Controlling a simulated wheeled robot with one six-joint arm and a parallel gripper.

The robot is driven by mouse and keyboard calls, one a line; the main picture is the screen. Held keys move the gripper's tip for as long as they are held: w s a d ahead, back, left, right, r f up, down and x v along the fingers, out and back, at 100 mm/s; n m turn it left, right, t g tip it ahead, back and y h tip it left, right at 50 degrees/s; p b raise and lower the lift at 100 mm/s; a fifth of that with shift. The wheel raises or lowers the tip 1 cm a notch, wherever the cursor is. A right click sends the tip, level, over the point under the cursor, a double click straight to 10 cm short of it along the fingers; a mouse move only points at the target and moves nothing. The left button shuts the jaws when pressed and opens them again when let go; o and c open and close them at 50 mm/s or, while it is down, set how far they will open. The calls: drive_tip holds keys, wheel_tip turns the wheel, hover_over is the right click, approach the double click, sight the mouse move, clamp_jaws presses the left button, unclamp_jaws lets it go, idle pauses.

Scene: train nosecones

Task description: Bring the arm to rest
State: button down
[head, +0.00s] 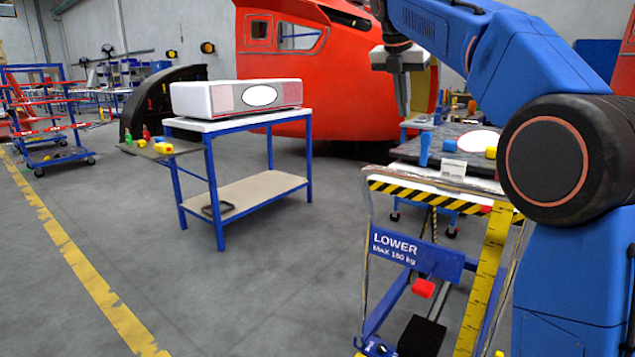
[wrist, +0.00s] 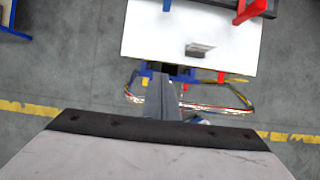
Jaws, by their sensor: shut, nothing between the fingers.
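My blue arm (head: 540,65) reaches in from the right in the head view, bent at its black joint. My gripper (head: 403,108) hangs from its end, pointing down, above the far left side of the lift cart. The fingers are together with nothing between them. In the wrist view my gripper (wrist: 163,88) also shows as a narrow grey shape in front of the camera, apart from the surfaces below.
Below the gripper is a lift cart (head: 430,183) with a striped edge, a blue item (head: 425,148) and a yellow block (head: 491,152). Left stands a blue-legged table (head: 232,124) with a white box (head: 236,97). A red nosecone (head: 270,62) is behind.

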drive_tip(key=s+d+f+m+y, duration=0.1)
drive_tip(key=s+d+f+m, duration=0.2)
drive_tip(key=s+f+m, duration=0.6)
drive_tip(key=s+d+f+m+y, duration=0.1)
drive_tip(key=s+d+f+m, duration=0.3)
drive_tip(key=s, duration=0.9)
drive_tip(key=s+f+m, duration=0.8)
drive_tip(key=s+f, duration=0.2)
drive_tip(key=f, duration=0.3)
drive_tip(key=s+f+m+t, duration=0.1)
drive_tip(key=s+f+m, duration=0.6)
drive_tip(key=s+f, duration=0.4)
wheel_tip(320, 180, down, 2)
drive_tip(key=shift+s+m+y, duration=0.3)
drive_tip(key=shift+m+y, duration=0.1)
